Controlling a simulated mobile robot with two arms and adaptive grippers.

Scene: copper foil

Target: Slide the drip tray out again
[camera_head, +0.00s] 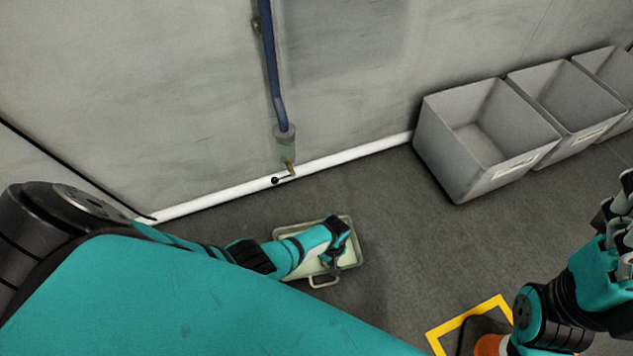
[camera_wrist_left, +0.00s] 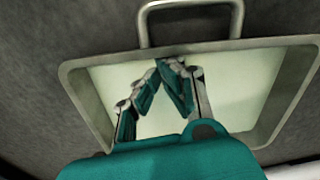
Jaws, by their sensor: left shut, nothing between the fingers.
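The drip tray (camera_head: 356,245) is a shallow, pale-bottomed tray with a grey rim, lying on the floor in front of the wall. Its loop handle (camera_head: 324,283) points away from the wall; the handle also shows at the top of the left wrist view (camera_wrist_left: 190,8). My left gripper (camera_head: 333,262) is over the tray, partly hiding it. In the left wrist view the fingertips (camera_wrist_left: 172,63) meet, shut and empty, near the rim on the handle side. The handle is outside the fingers. My right gripper (camera_head: 622,225) is at the right edge, partly cut off.
A blue pipe (camera_head: 271,65) runs down the wall to a glass cup and brass drain (camera_head: 289,167), behind the tray. Grey bins (camera_head: 462,185) stand along the wall at right. A yellow floor marking (camera_head: 465,318) lies at the lower right. Floor between tray and bins is clear.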

